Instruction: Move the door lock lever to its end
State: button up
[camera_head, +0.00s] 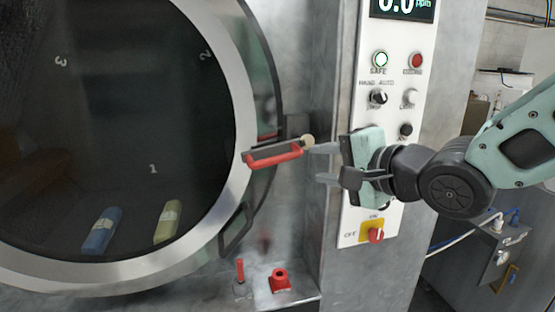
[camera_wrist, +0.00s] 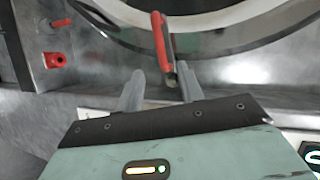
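The door lock lever (camera_head: 272,155) has a red grip and a dark arm with a pale knob at its right end. It lies nearly level across the rim of the round washer door (camera_head: 243,110), tilted slightly up to the right. My gripper (camera_head: 317,163) is right of the lever, fingers pointing left at it. The fingers are open with nothing between them in the head view; the upper fingertip is close to the knob. In the wrist view the lever (camera_wrist: 160,40) points toward my gripper (camera_wrist: 158,85), its near end appearing between the fingertips. Contact cannot be told.
A control panel (camera_head: 385,200) with buttons, knobs and a red-yellow switch stands just behind my gripper. A red peg (camera_head: 240,272) and a red ring-shaped fitting (camera_head: 280,280) sit below the lever. A blue bottle (camera_head: 101,232) and a yellow one (camera_head: 167,222) show through the door glass.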

aim_at(280, 160)
jog(key=p+x, duration=0.3)
jog(key=x, duration=1)
jog(key=shift+w, duration=0.1)
jog(key=shift+w+a+f, duration=0.2)
jog(key=shift+w+a, duration=0.2)
jog(key=shift+w, duration=0.05)
grip_shut()
